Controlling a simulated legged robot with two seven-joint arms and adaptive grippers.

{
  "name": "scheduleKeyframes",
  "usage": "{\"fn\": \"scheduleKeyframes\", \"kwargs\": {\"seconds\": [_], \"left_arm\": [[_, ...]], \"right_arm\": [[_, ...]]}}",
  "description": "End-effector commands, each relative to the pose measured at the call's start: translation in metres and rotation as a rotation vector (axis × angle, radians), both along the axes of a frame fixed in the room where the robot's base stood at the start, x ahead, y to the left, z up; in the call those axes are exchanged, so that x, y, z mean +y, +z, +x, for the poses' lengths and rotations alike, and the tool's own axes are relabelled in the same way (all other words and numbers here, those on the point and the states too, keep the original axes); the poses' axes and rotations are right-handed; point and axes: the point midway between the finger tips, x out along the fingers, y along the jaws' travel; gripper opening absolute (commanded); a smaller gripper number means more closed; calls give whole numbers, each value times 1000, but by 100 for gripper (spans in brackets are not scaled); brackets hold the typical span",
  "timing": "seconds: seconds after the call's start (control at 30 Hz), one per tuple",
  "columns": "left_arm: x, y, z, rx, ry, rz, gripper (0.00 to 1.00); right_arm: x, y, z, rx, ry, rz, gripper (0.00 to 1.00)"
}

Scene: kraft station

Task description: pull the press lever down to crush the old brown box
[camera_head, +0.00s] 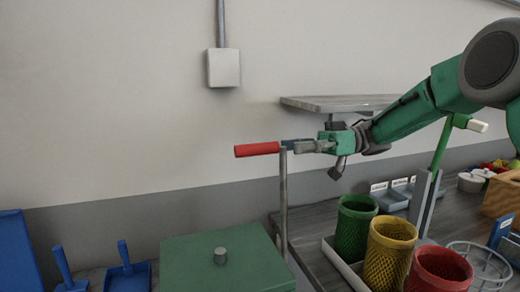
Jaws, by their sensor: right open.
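A red handle (257,149) lies level at the top of an upright grey post (283,205), left of the picture's middle. My right gripper (306,146) reaches in from the right, open, at the handle's right end. Its fingers appear beside the post's top; I cannot tell if they touch it. A green box-like body (222,264) with a grey knob on top stands below and left of the post. No brown box can be made out. My left gripper is not in view.
Green (354,229), yellow (390,246) and red (440,270) mesh bins stand at the lower right. A green bar with a white grip (478,126) rises behind them. A grey shelf (335,103) is on the wall. Blue dustpan-like tools (127,272) stand lower left.

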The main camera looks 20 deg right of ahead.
Motion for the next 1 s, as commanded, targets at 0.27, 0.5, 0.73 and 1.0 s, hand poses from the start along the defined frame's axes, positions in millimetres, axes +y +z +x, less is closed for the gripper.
{"fn": "scheduleKeyframes", "kwargs": {"seconds": [0.27,0.5,0.73,1.0], "left_arm": [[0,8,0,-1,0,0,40],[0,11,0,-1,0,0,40],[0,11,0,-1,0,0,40],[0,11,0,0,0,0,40]], "right_arm": [[57,1,-2,0,2,-3,43],[76,0,-2,0,0,1,43],[79,-1,-2,0,0,1,43],[79,0,-2,0,-1,0,0]]}}
